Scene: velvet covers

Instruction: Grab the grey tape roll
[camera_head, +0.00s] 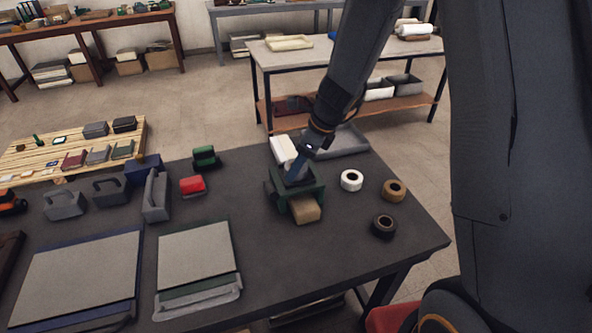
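Three tape rolls lie flat on the dark table (345,262), to the right of my gripper: a white one (343,184), a brown one (394,197) and a dark one (383,234). None looks plainly mid-grey; the dark one looks nearly black with a brownish core. My arm reaches down from the top right. My gripper (298,170) points down at a dark green object (311,191), left of the rolls. Its fingertips cannot be made out against the green, so I cannot tell whether it is open or touching anything.
A tan block (305,210) sits by the green object's front. A white item (281,148) and a grey tray (347,142) lie behind. Red (193,185) and green (205,157) items and flat folders (195,253) are to the left. The table's right edge is near the rolls.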

